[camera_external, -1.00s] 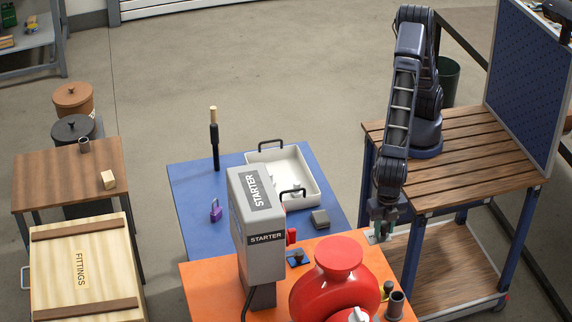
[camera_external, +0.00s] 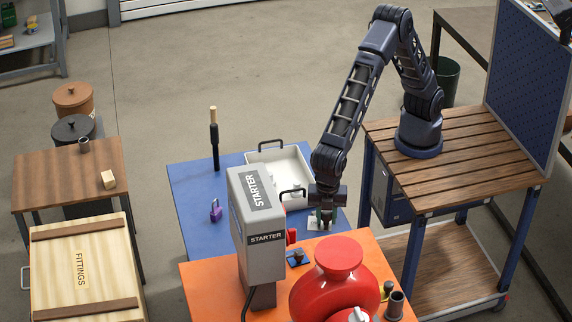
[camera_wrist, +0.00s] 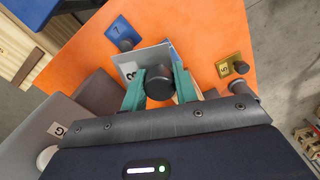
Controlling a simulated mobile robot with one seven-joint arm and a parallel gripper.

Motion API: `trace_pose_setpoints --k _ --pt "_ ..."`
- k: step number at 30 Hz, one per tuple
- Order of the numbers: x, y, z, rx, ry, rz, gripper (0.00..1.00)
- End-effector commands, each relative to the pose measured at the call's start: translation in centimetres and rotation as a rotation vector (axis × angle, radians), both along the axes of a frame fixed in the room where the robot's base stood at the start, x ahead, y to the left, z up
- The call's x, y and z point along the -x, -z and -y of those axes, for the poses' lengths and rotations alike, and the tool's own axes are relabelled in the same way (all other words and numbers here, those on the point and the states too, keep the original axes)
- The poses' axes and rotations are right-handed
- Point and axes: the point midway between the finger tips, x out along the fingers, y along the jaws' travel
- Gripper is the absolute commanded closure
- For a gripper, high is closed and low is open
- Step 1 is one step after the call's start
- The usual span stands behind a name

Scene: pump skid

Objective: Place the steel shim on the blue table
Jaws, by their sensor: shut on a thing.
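The steel shim (camera_wrist: 130,66) is a grey plate marked 3 with a black knob (camera_wrist: 159,82). My gripper (camera_wrist: 160,88) has its teal fingers shut on this knob, with the plate hanging beneath. In the external view my gripper (camera_external: 322,216) holds the shim (camera_external: 314,224) in the air near the front right of the blue table (camera_external: 190,188). My fingers hide part of the shim there. I cannot tell its exact height or whether it is over the blue table or the orange table's back edge.
The orange table (camera_external: 205,280) carries a grey starter box (camera_external: 258,220), a red pump (camera_external: 335,285), a blue plate (camera_wrist: 122,30) and a brass plate (camera_wrist: 232,68). On the blue table are a white tray (camera_external: 305,175), purple padlock (camera_external: 215,211) and upright dark tool (camera_external: 214,145).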

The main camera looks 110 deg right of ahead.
Motion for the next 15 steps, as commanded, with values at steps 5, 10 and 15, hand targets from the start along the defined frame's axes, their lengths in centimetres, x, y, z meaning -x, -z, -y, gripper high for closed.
trace_pose_setpoints --k 5,10,15 --pt "-6.0 1.3 5.5 0.000 0.152 -0.001 0.95" --pt "-11.0 2.4 11.0 -0.002 0.290 -0.002 0.95" --pt "-15.4 3.6 17.0 -0.001 0.428 -0.002 0.95"
